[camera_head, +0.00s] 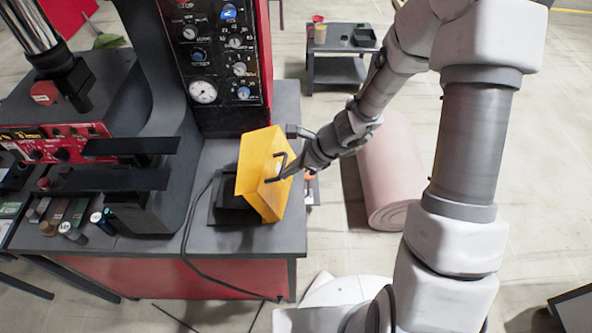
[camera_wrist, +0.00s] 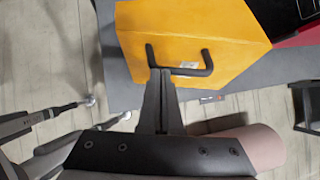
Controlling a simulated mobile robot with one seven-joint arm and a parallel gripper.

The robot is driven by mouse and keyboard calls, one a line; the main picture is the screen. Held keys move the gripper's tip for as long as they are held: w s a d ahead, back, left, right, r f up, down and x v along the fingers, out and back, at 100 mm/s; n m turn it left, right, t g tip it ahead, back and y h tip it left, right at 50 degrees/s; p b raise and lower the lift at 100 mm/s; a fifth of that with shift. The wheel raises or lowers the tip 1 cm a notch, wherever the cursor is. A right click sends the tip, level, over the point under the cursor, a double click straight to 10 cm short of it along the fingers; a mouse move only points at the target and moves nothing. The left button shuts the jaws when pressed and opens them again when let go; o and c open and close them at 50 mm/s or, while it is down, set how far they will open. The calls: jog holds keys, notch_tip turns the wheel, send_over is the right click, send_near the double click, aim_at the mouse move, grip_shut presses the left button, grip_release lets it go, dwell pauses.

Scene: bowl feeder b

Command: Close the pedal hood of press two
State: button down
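The yellow pedal hood (camera_head: 258,165) stands tilted up above its black pedal base (camera_head: 229,208) on the grey bench, near the bench's right edge. A black bar handle (camera_head: 270,180) is on the hood's right face. The hood (camera_wrist: 190,28) and its handle (camera_wrist: 193,72) also show in the wrist view. My gripper (camera_head: 288,171) reaches in from the right at the handle. In the wrist view my gripper's fingers (camera_wrist: 161,75) are together and overlap the handle near its left corner, so they look shut on it. The pedal inside is mostly hidden.
A press with a black control panel (camera_head: 213,55) stands behind the hood. A black cable (camera_head: 187,225) runs along the bench to its left. A pink roll (camera_head: 393,180) lies on the floor to the right, and a small cart (camera_head: 336,70) stands farther back.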

jog(key=b, duration=0.1)
send_near(244, 180)
jog(key=shift+h, duration=0.3)
jog(key=a+f, duration=0.1)
jog(key=w+a+f, duration=0.1)
jog(key=a, duration=0.1)
jog(key=a+f, duration=0.1)
jog(key=a, duration=0.1)
jog(key=shift+w+a+f, duration=0.2)
jog(key=shift+w+f, duration=0.1)
jog(key=shift+w, duration=0.1)
jog(key=a+f+b, duration=0.2)
jog(key=a+f, duration=0.1)
jog(key=a, duration=0.3)
jog(key=a+f+b, duration=0.2)
jog(key=a+f, duration=0.1)
jog(key=a, duration=0.3)
jog(key=shift+w+a+f, duration=0.3)
jog(key=shift+a, duration=0.1)
